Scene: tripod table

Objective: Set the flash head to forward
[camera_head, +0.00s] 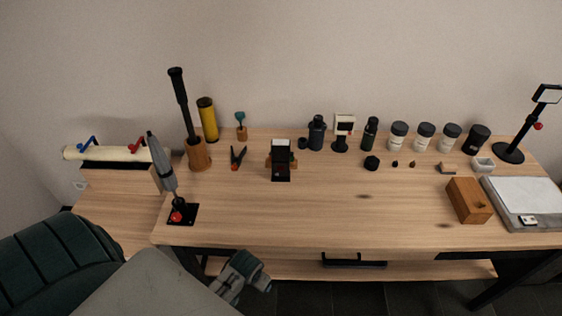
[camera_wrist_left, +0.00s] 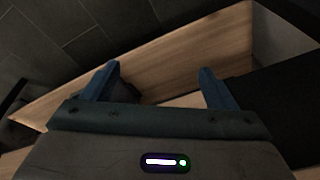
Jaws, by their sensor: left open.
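A black flash unit (camera_head: 281,171) stands upright on the table, left of centre toward the back. Its head (camera_head: 281,146) shows a pale panel at the top; its exact tilt is too small to tell. My left gripper (camera_head: 258,277) is low in front of the table's front edge, well apart from the flash. In the left wrist view the left gripper (camera_wrist_left: 158,82) has its two blue fingers wide apart with nothing between them. The flash is not in the left wrist view. My right gripper is not in view.
The wooden table (camera_head: 330,215) has a clear middle and front. A grey tilting device (camera_head: 163,165) stands at the left, beside a wooden holder (camera_head: 199,155). Bottles and jars (camera_head: 398,135) line the back. A wooden block (camera_head: 468,201) lies at the right.

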